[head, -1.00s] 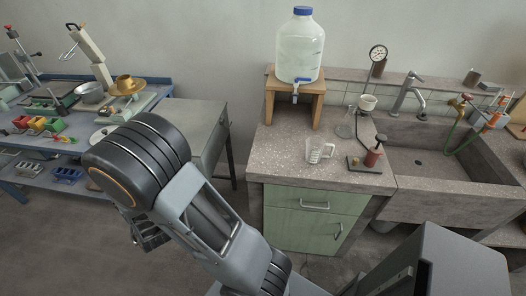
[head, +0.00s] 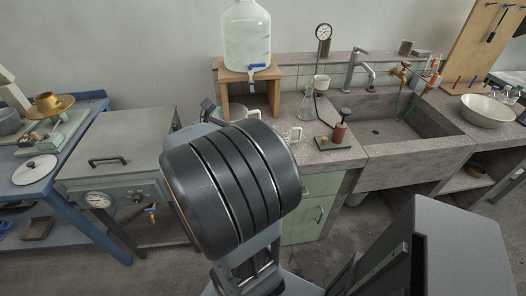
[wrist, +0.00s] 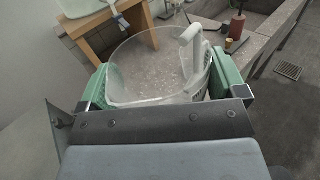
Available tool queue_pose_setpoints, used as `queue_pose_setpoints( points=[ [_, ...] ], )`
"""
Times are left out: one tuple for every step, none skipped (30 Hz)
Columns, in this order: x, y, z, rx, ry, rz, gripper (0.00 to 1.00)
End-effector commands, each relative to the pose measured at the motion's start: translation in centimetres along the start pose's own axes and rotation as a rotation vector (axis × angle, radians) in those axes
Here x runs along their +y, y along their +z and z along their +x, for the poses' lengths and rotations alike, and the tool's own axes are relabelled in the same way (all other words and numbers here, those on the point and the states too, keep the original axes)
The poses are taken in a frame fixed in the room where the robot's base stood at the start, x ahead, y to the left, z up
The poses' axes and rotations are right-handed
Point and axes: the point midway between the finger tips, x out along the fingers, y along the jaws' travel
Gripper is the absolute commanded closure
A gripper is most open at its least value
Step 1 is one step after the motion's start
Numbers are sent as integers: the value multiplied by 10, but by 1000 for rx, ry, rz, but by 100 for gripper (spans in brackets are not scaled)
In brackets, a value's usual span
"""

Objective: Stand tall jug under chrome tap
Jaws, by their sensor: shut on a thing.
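The jug (wrist: 140,88) is clear, with a pale handle, and fills the middle of the wrist view. My gripper (wrist: 162,70) is shut on it, a green pad on either side.
A water bottle (head: 246,38) stands on a wooden stand (head: 224,96). A brass tap (head: 401,72) with a green hose is right of the chrome tap.

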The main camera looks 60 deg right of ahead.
Motion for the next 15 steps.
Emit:
queue_pose_setpoints(
  points=[
    [-16, -1, 7, -4, -59, 3, 47],
    [-25, 0, 10, -4, -89, 3, 47],
    [-34, 1, 13, -4, -122, 2, 47],
    [-40, 1, 15, -5, -145, 1, 47],
    [-46, 2, 16, -5, -164, 1, 47],
    [-51, 2, 18, -6, -185, 0, 47],
    [-54, 2, 20, -6, -197, 0, 47],
    [-56, 2, 21, -6, -207, -1, 47],
    [-56, 0, 24, -6, -218, -2, 47],
    [-54, -2, 26, -6, -224, -3, 47],
    [-52, -4, 28, -5, -228, -4, 47],
    [-46, -8, 32, -5, -230, -6, 47],
    [-41, -11, 36, -5, -231, -6, 47],
    [-35, -14, 39, -5, -231, -6, 47],
    [-27, -19, 45, -5, -231, -7, 47]
  ],
)
